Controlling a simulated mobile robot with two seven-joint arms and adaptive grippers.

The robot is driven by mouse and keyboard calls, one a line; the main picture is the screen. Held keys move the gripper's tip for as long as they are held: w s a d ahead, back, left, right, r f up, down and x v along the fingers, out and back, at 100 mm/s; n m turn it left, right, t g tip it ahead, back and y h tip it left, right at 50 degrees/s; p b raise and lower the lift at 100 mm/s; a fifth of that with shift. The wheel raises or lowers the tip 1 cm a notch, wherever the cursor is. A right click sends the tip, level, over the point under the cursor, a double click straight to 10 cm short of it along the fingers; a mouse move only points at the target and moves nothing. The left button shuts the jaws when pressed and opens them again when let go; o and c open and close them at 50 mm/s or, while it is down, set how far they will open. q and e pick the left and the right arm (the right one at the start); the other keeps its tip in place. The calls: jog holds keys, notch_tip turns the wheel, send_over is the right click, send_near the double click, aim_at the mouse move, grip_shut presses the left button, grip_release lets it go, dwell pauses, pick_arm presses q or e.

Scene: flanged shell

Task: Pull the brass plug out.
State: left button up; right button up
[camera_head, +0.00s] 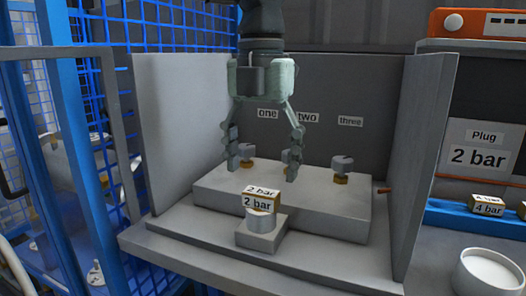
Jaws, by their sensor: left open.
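A brass-coloured block with "2 bar" labels (262,194) sits on a short white cylinder on a grey pedestal (262,238), at the front of the light grey block. I take this to be the brass plug; how deep it sits is hidden. My left gripper (266,170) points down from above, fingers spread and empty, behind and above the block. Three grey-capped fittings with brass bases stand under the labels one, two and three; the right one (341,168) is clear, and the middle one is partly behind a finger. My right gripper is not in view.
Grey walls enclose the bench left (190,130) and right (423,150). A small copper-coloured peg (384,190) is by the right wall. A sign (480,147) reads "Plug 2 bar". A "4 bar" block (488,207) lies on a blue shelf above a white cup (488,275).

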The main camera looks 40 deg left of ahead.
aim_at(261, 191)
pick_arm(q)
notch_tip(261, 191, down, 7)
jog(key=shift+s+r, duration=0.1)
jog(key=shift+s, duration=0.05)
jog(key=shift+f, duration=0.35)
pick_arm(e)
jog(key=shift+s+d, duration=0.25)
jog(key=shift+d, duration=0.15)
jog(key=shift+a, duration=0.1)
pick_arm(q)
jog(key=c, duration=1.3)
jog(key=shift+r+p, duration=1.55)
jog(key=shift+r, duration=1.5)
jog(key=shift+c, duration=0.2)
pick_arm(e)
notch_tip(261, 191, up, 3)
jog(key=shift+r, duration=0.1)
pick_arm(q)
jog(key=shift+f, duration=0.1)
